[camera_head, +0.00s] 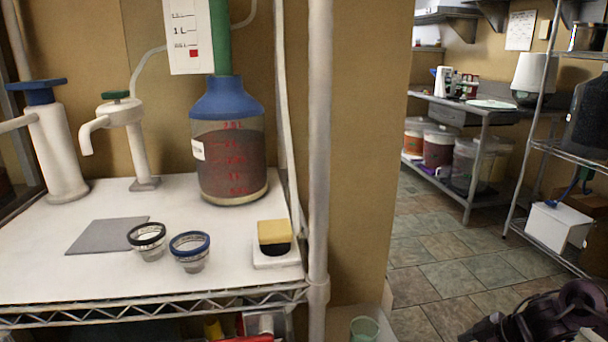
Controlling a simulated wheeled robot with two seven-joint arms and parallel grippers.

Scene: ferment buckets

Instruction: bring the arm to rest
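A dark part of my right arm (540,318) shows in the lower right corner, over the tiled floor and well apart from the white shelf. Its fingers cannot be made out, and nothing held can be seen there. My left arm and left gripper are out of view.
A white wire-edged shelf (100,278) at left bears a blue-topped jug (230,160), two small cups (190,251) (148,240), a grey mat (103,235), a yellow sponge (273,232) and two pumps (127,140) (52,145). A post (319,150) bounds it. Tiled floor (430,255) lies open.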

